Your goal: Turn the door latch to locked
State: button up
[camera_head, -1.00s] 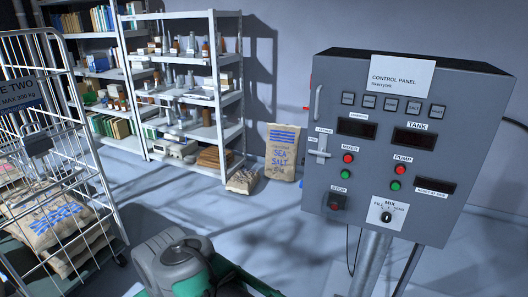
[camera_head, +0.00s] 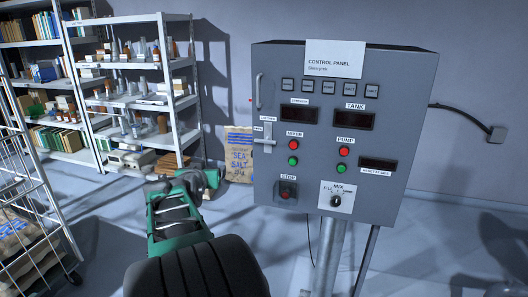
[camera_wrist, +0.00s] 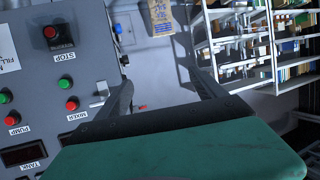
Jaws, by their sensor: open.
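The grey control panel (camera_head: 330,120) stands on a post, with its door facing the head camera. The door latch (camera_head: 266,141) is a small silver lever on a pale plate at the panel's left edge. Its lever lies about level; the small labels beside it are too small to read surely. In the wrist view the panel is upside down, and the latch (camera_wrist: 101,93) shows partly beside a finger. My gripper (camera_wrist: 157,73) is open and empty, its fingers spread. In the head view my green-and-black arm is left of the panel, below latch height, apart from the latch.
A vertical door handle (camera_head: 259,91) sits above the latch. A stop button (camera_head: 287,191) and a mix dial (camera_head: 336,201) are lower on the panel. A salt sack (camera_head: 239,155) and shelves (camera_head: 178,90) stand behind. A wire cart (camera_head: 25,200) is at left.

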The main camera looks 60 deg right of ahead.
aim_at(265, 141)
jog(key=shift+o, duration=1.4)
jog(key=s+d+r+m+g+h, duration=0.1)
jog(key=s+d+h, duration=0.1)
jog(key=s+d, duration=0.3)
jog(key=s+d+r+m+g+h+b, duration=0.1)
jog(key=s+d+r+m+g+h, duration=0.1)
jog(key=s+d, duration=0.3)
jog(key=d, duration=0.3)
jog(key=shift+s+d+m+h, duration=0.25)
jog(key=shift+s+m+h, duration=0.05)
jog(key=shift+s+h, duration=0.1)
jog(key=d, duration=0.2)
jog(key=d+p, duration=0.1)
jog(key=d, duration=0.1)
jog(key=w+d+p, duration=0.1)
jog(key=d, duration=0.1)
jog(key=shift+d+r, duration=0.3)
jog(key=shift+r, duration=0.05)
jog(key=shift+w+d, duration=0.1)
jog(key=shift+d, duration=0.35)
jog(key=c, duration=1.4)
